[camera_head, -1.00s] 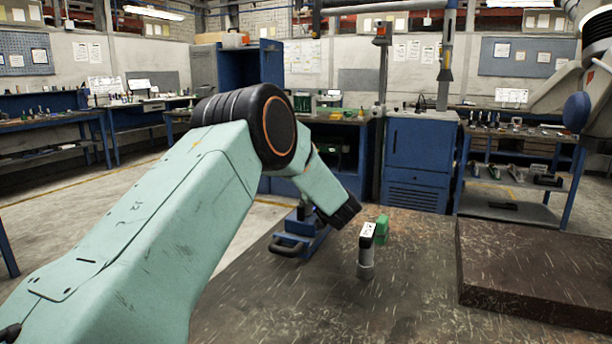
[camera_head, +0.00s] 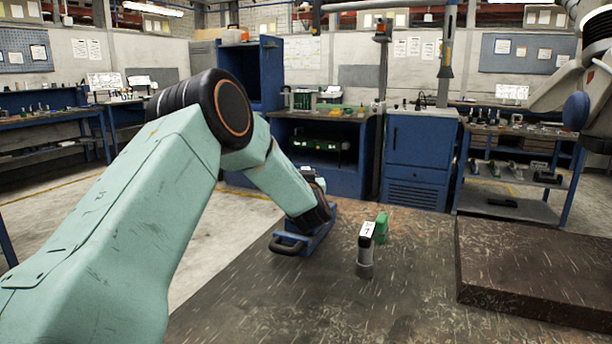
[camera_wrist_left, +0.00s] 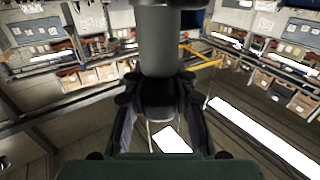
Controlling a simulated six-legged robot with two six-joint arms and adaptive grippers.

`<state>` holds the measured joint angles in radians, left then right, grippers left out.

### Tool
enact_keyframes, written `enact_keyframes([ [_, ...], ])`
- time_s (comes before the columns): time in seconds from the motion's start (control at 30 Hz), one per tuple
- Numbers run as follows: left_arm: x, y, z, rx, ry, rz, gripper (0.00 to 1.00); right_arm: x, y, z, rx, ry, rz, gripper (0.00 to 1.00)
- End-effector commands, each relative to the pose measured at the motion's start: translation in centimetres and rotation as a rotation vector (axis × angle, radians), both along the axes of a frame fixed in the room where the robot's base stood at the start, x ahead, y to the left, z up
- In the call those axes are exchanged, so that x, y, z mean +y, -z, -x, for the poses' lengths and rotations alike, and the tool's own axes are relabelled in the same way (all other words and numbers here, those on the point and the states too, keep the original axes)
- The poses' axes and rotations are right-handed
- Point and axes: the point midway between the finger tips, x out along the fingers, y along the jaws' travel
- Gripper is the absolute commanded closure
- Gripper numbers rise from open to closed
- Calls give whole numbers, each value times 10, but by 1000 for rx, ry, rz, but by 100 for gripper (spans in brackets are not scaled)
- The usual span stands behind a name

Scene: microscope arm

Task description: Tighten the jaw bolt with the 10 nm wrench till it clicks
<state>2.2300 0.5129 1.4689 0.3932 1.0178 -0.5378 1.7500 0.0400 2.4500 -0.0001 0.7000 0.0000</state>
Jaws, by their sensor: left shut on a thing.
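My left arm reaches from the left in the head view, with its wrist over a blue stand (camera_head: 318,240) that has a black handle at the table's edge. My left gripper (camera_wrist_left: 158,108) is shut around a grey cylinder (camera_wrist_left: 160,40), seen in the left wrist view. I cannot tell whether this cylinder is the 10 nm wrench. I cannot make out the jaw bolt. My right gripper is not seen.
The worn dark table (camera_head: 410,290) is clear at the front. A thick brown slab (camera_head: 540,265) lies on its right. A pale jointed arm (camera_head: 560,90) with a blue knob hangs at top right. Blue cabinets (camera_head: 415,160) stand behind.

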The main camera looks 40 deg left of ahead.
Motion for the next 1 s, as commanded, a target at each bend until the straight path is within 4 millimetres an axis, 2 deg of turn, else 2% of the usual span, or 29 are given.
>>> enact_keyframes([
  [0.2, 1, -2, 0, -6, 77, -1, 100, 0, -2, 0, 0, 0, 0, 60],
  [0.57, 1, -2, 0, -5, 96, 0, 100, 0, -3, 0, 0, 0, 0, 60],
  [1.0, 2, -3, 0, -8, 330, -1, 100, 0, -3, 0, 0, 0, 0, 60],
])
